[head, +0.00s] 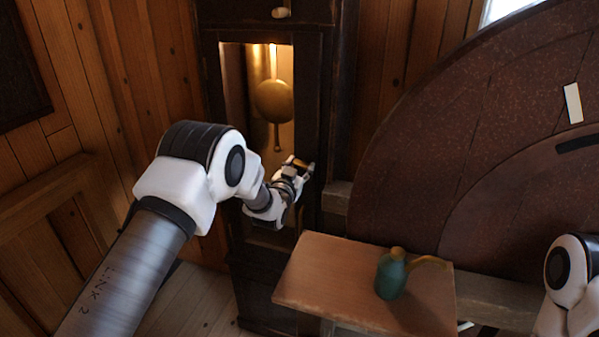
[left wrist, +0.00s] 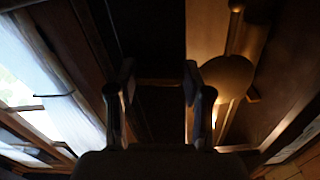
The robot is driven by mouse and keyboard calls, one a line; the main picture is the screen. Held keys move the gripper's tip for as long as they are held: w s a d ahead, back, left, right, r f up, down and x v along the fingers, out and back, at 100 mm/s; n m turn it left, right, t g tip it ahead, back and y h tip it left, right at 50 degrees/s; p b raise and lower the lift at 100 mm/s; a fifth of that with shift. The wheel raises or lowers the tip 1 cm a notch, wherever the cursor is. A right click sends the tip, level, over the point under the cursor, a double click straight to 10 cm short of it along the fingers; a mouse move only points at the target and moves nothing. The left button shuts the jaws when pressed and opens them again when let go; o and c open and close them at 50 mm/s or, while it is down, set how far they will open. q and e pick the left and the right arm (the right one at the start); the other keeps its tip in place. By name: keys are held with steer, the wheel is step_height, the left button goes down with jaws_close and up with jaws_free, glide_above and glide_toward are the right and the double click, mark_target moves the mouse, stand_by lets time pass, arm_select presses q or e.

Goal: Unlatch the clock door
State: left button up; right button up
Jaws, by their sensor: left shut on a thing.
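The tall dark clock case stands in the head view. Its door (head: 308,90) has a dark frame around an opening with a lit pendulum (head: 274,102) behind it. My left gripper (head: 304,168) is at the right side of the door frame, shut on a small part there. In the left wrist view its fingers (left wrist: 158,88) stand apart on either side of a dark strip, with a dim brown bar between the tips that looks like the latch (left wrist: 158,82). The latch is mostly hidden by the gripper in the head view. My right gripper is out of view.
A small wooden table (head: 325,270) stands in front at the right, with a green oil can (head: 391,275) on it. A large dark red wheel (head: 430,150) fills the right. Wood-panelled walls (head: 150,60) stand behind and left.

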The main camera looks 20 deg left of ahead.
arm_select(q)
steer(key=shift+m+b, duration=6.15)
steer(key=shift+m, duration=1.75)
steer(key=o, duration=1.2)
steer(key=shift+d, duration=0.1)
steer(key=shift+c, duration=0.2)
steer(key=shift+s, duration=0.15)
steer(key=s, duration=1.1)
steer(key=shift+s+a, duration=0.25)
steer(key=shift+s, duration=0.1)
